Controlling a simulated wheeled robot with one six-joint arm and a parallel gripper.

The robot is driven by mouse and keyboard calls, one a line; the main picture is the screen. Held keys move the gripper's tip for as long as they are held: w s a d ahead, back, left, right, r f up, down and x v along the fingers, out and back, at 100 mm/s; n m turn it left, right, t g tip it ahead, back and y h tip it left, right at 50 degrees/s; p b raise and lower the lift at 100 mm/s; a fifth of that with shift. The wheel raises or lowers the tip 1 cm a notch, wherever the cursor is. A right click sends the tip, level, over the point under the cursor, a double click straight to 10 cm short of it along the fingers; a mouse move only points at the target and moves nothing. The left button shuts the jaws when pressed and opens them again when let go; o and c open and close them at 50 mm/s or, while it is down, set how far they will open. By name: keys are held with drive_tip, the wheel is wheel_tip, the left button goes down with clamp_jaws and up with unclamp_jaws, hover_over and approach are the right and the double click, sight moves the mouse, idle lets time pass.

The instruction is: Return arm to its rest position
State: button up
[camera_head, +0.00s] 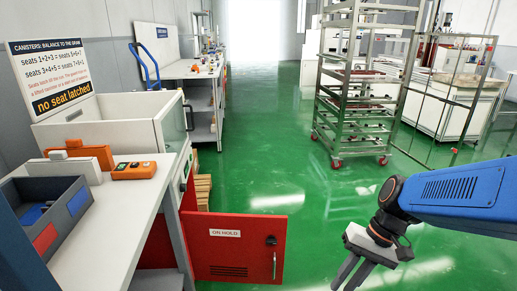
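My blue arm (465,190) reaches in from the right edge, over the green floor. My gripper (347,280) is at its end, low in the picture and right of the red cabinet door. Its two grey fingers point down and to the left, with a gap between them and nothing seen in it. The very ends of the fingers come close to the bottom edge of the picture. The gripper appears clear of the furniture.
A red door (235,255) marked "ON HOLD" stands open under the white bench (115,225) at left. An open-topped bin (72,222) and orange devices sit on that bench. A wheeled metal rack (355,115) stands beyond my arm. Green floor (275,165) is clear mid-picture.

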drive_tip(key=s+d+r+n+t+h, duration=0.2)
drive_tip(key=d+r+t, duration=0.4)
drive_tip(key=r, duration=0.3)
drive_tip(key=s+d+h, duration=0.1)
drive_tip(key=h, duration=0.1)
drive_tip(key=shift+s+d+t+h, duration=0.2)
drive_tip(key=shift+d+t+h, duration=0.1)
